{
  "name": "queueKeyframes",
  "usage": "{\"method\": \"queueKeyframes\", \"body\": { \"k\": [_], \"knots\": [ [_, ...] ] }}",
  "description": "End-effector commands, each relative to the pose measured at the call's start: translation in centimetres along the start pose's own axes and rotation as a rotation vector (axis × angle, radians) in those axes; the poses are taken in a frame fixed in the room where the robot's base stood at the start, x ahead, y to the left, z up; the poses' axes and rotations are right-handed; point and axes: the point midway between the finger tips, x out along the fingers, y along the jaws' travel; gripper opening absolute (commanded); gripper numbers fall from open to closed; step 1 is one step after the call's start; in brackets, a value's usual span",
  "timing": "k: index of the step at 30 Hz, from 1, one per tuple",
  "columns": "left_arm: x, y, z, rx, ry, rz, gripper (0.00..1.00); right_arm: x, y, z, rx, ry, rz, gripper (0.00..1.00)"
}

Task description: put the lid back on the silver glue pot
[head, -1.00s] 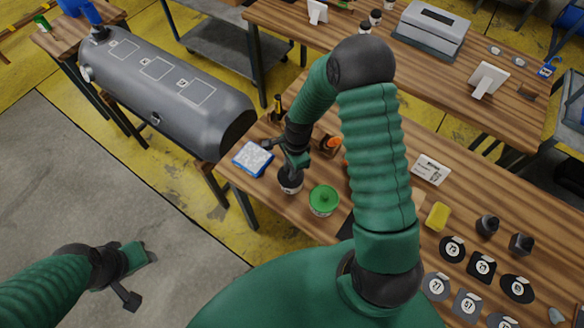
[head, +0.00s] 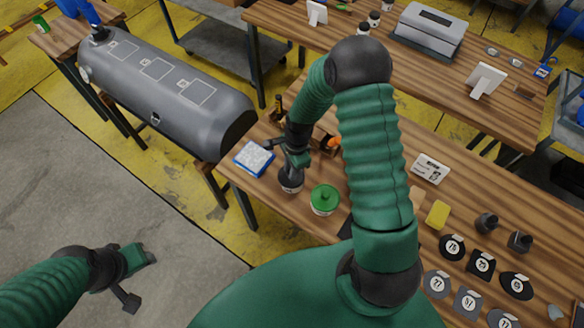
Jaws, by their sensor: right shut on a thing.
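A small pot (head: 291,187) with a dark top and a pale band stands near the table's left front edge; I take it for the glue pot, though its silver colour is hard to make out. My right gripper (head: 293,166) points down directly over it, shut on a dark lid at the pot's top. The gripper and lid blend together, so I cannot tell whether the lid is fully seated. My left gripper (head: 141,277) is open and empty, over the grey floor at lower left.
A green-lidded pot (head: 324,199) stands close to the right. A blue-and-white pad (head: 254,158) lies to the left. An orange-tipped item (head: 332,143) is behind. A yellow block (head: 438,214) and several dark numbered pieces lie farther right. A grey tank (head: 165,92) stands at left.

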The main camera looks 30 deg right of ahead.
Motion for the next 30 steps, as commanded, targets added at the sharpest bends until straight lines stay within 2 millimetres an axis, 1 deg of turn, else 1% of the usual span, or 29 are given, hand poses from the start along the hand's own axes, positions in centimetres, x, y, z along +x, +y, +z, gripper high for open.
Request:
{"method": "queueKeyframes", "body": {
  "k": [30],
  "knots": [
    [-0.08,-0.01,-0.02,0.000,0.000,0.000,0.44,0.29,-0.05,-0.74,0.001,-0.001,0.000,0.00]
  ]
}}
